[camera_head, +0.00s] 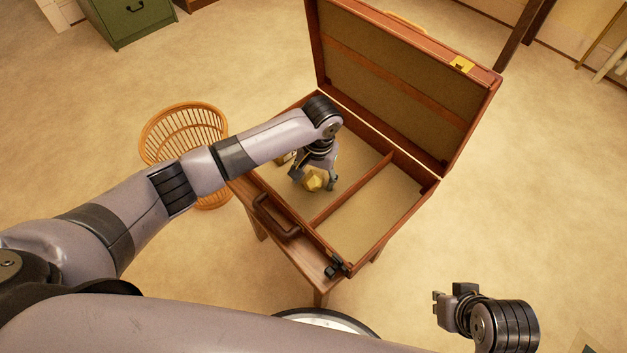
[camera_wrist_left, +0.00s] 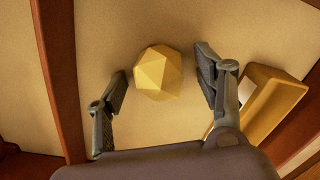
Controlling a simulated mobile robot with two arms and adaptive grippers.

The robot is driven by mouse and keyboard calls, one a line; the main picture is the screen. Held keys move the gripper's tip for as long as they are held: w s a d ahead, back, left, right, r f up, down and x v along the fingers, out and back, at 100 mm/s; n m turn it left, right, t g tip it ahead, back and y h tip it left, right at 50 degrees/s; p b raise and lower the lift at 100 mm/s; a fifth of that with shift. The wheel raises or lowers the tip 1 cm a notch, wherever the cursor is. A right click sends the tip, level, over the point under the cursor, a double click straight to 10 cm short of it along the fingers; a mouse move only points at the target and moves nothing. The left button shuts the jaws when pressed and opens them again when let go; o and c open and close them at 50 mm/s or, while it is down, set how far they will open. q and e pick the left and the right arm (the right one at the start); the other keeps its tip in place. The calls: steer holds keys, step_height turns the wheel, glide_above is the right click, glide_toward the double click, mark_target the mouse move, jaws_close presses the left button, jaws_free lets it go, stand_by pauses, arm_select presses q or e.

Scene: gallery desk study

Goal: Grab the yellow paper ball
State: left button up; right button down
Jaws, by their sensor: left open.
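The yellow paper ball (camera_head: 313,180) lies in the left compartment of an open brown briefcase (camera_head: 362,252). In the left wrist view the faceted ball (camera_wrist_left: 158,73) lies on the beige lining, between the two fingers and a little beyond their tips. My left gripper (camera_head: 314,184) reaches down into that compartment, and it also shows in the left wrist view (camera_wrist_left: 162,78). It is open, with a gap on each side of the ball. My right gripper (camera_head: 439,306) hangs at the lower right, outside the briefcase and empty; its finger gap is too small to judge.
A yellow-brown block-like object (camera_wrist_left: 268,103) lies beside the right finger in the left wrist view. A divider (camera_head: 350,190) separates the compartments; the right one is empty. The raised lid (camera_head: 405,75) stands behind. A wicker basket (camera_head: 185,130) stands left of the small table (camera_head: 300,273).

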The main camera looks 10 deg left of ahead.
arm_select(q)
steer(key=shift+c, duration=0.3)
steer(key=c, duration=0.9)
steer(key=shift+r, duration=0.1)
